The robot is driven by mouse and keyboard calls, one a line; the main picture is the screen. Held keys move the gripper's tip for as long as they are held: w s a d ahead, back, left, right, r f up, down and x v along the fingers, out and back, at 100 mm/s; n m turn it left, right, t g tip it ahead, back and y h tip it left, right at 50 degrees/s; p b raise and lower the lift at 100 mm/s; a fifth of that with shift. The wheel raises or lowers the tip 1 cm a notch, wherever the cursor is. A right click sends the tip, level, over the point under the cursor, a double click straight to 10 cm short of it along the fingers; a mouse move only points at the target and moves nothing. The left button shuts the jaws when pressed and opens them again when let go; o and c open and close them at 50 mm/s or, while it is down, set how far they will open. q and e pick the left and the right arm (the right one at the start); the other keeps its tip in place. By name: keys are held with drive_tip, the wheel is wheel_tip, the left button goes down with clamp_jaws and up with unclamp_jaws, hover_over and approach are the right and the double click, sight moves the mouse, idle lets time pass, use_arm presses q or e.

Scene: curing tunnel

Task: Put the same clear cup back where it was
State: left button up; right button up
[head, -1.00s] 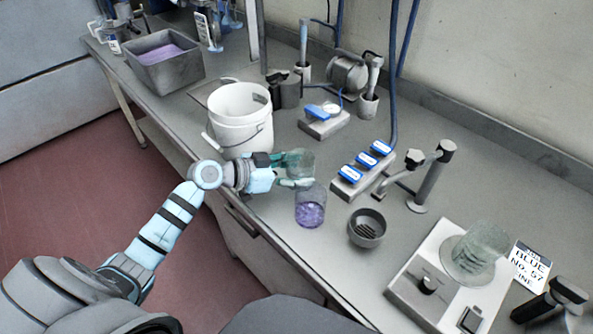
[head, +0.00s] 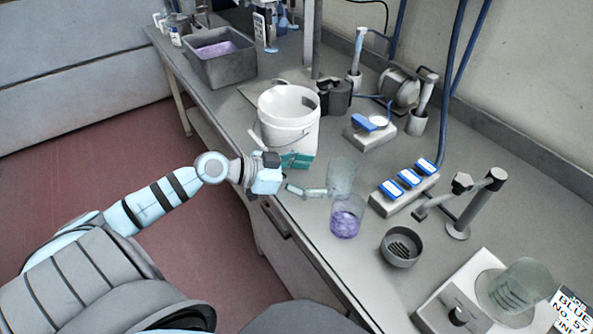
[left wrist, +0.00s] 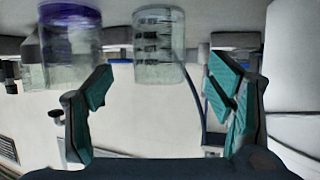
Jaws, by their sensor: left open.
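A clear cup (head: 341,174) stands upright on the bench, just behind a cup holding purple liquid (head: 346,216). In the left wrist view the clear cup (left wrist: 159,47) shows dark marks, beside the purple cup (left wrist: 70,45). My left gripper (head: 309,176) is open and empty at the bench's front edge, left of the clear cup. Its fingers (left wrist: 160,92) point toward the cup, which lies beyond the fingertips. My right gripper is not in view.
A white bucket (head: 288,128) stands close behind my left gripper. A dark strainer cup (head: 401,247), a block with blue labels (head: 405,190) and a metal stand (head: 474,205) are to the right. A grey tub (head: 219,68) is at the far left.

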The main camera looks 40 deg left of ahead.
use_arm(q)
drive_tip(key=p+v, duration=0.1)
drive_tip(key=v, duration=0.2)
drive_tip(key=shift+s+r, duration=0.2)
drive_tip(key=shift+s, duration=0.05)
drive_tip(key=shift+s+a+r+p, duration=0.15)
drive_tip(key=shift+s+a+p, duration=0.15)
drive_tip(key=shift+a+p, duration=0.15)
